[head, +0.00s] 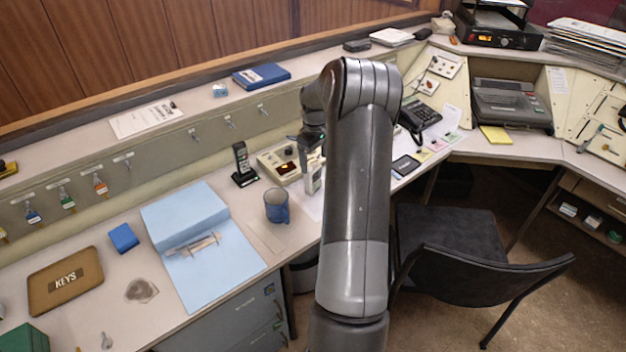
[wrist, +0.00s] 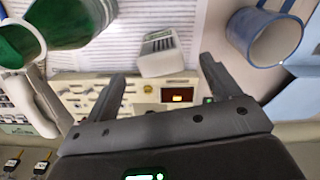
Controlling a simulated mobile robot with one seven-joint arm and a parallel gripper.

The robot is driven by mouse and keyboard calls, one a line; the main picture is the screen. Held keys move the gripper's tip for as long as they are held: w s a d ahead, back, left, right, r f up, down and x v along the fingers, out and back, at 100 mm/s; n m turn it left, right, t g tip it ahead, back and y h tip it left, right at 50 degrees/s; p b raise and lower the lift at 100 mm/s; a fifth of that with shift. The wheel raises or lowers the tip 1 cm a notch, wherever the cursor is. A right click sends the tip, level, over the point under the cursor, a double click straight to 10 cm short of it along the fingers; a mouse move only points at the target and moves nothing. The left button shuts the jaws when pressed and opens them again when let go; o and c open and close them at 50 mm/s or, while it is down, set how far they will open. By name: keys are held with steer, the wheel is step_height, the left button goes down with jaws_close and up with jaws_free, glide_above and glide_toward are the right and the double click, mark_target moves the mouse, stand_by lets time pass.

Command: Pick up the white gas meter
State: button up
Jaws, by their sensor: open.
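The white gas meter (wrist: 160,54) is a small pale box with a grey slotted face. In the wrist view it lies in line with the gap between my gripper's (wrist: 163,72) two fingertips, with space on both sides of it. In the head view the meter (head: 313,181) shows as a small pale shape left of my arm, below my gripper (head: 312,160), partly hidden. My gripper is open, with nothing held between its fingers. I cannot tell how far the meter is from the fingertips in depth.
A blue mug (head: 277,206) stands left of the meter in the head view. A cream console unit (head: 280,166) with a lit orange display and a black handset (head: 243,165) are close behind. A chair (head: 455,270) stands right.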

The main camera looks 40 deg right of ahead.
mark_target(314, 168)
step_height(314, 168, down, 4)
steer(key=shift+r, duration=0.15)
steer(key=f, duration=0.5)
steer(key=shift+w+f, duration=0.1)
steer(key=shift+w, duration=0.25)
steer(key=c, duration=1.2)
